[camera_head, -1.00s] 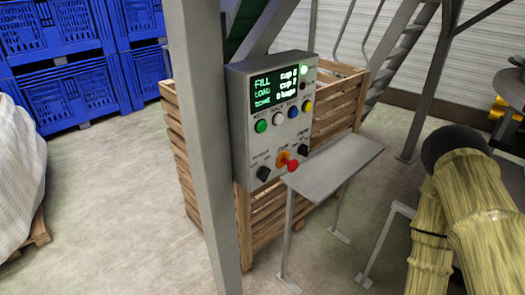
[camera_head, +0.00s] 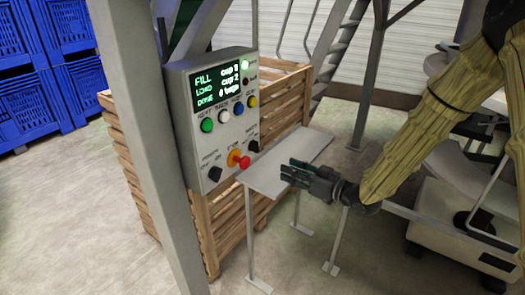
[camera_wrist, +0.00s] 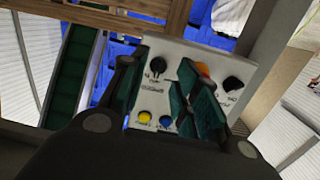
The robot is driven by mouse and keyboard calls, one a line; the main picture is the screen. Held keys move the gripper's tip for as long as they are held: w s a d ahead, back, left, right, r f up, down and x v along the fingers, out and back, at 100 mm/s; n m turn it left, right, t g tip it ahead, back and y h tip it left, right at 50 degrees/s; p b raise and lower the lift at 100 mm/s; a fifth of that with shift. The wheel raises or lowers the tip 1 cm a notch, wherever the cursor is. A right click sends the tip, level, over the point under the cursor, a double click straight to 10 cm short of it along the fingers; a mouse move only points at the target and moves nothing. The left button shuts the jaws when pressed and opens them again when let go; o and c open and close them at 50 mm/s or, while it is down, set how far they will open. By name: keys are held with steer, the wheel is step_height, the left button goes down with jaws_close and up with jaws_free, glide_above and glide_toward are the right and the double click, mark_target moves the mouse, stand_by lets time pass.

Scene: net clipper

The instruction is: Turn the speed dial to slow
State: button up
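The grey control box (camera_head: 216,110) stands left of centre in the head view. Its face carries two black dials, a lower-left one (camera_head: 214,173) and a right one (camera_head: 254,146); the labels are too small to tell which is speed. In the wrist view the box appears turned over, with the right dial (camera_wrist: 158,66) between my finger lines and the other dial (camera_wrist: 232,84) farther right. My gripper (camera_head: 289,172) is open and empty, over the grey shelf and to the right of the box, apart from both dials.
A red emergency knob on an orange base (camera_head: 238,159) sticks out between the dials. Coloured buttons (camera_head: 223,116) and a lit screen (camera_head: 218,81) sit above. The grey shelf (camera_head: 272,177) juts out under my gripper. A steel post (camera_head: 143,130) stands left of the box; a wooden crate (camera_head: 150,215) is behind.

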mark_target(255, 147)
steer(key=w+a+r+n+y+p, duration=0.1)
steer(key=w+a+r+p, duration=0.2)
steer(key=w+a, duration=0.4)
steer(key=shift+a+r, duration=0.35)
steer(key=shift+a, duration=0.7)
steer(key=shift+c, duration=0.3)
jaws_close()
